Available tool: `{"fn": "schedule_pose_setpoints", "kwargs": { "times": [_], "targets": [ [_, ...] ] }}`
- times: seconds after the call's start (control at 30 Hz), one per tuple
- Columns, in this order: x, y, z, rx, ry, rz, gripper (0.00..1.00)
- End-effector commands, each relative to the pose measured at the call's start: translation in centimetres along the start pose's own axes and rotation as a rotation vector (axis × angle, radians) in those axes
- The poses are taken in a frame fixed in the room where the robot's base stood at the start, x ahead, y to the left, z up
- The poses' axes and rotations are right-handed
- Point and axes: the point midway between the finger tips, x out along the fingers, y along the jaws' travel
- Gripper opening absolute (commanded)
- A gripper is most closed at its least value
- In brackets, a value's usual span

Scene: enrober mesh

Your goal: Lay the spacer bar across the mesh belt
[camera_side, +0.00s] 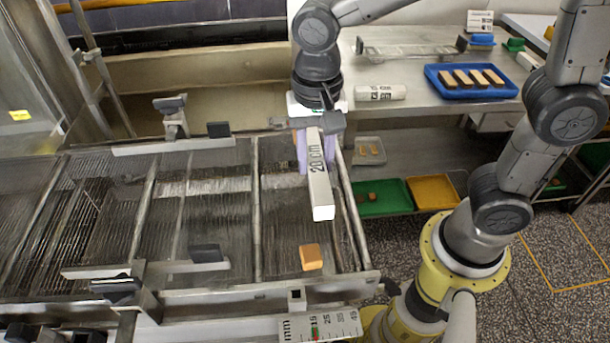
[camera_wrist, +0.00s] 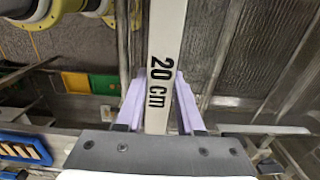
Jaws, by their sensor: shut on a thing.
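The spacer bar (camera_side: 320,185) is a long white bar marked "20 cm". My gripper (camera_side: 316,155) is shut on it, with pale purple fingers on both sides. In the side view the bar is over the right end of the mesh belt (camera_side: 205,215), its near end pointing toward the front. Whether it touches the mesh I cannot tell. In the wrist view the bar (camera_wrist: 165,60) runs up from between the fingers (camera_wrist: 161,103), and its far end is out of frame. An orange-brown block (camera_side: 311,257) lies on the mesh just in front of the bar's near end.
A metal frame and rails (camera_side: 250,292) edge the belt, with dark-knobbed clamps (camera_side: 122,290) at front and back (camera_side: 172,110). On the right bench are a white block (camera_side: 380,92) and a blue tray (camera_side: 470,82) of bars. Green (camera_side: 380,208) and yellow (camera_side: 434,205) trays sit below.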

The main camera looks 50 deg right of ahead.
Motion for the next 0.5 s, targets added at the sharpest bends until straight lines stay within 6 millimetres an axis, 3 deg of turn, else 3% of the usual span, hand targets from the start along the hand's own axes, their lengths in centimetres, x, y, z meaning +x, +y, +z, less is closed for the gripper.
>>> {"fn": "schedule_pose_setpoints", "kwargs": {
  "times": [0.3,0.5],
  "targets": [
    [2.6,-1.7,-0.6,0.0,-0.001,0.003,0.0],
    [4.9,-1.6,-0.6,0.0,0.0,0.0,0.0]
  ]
}}
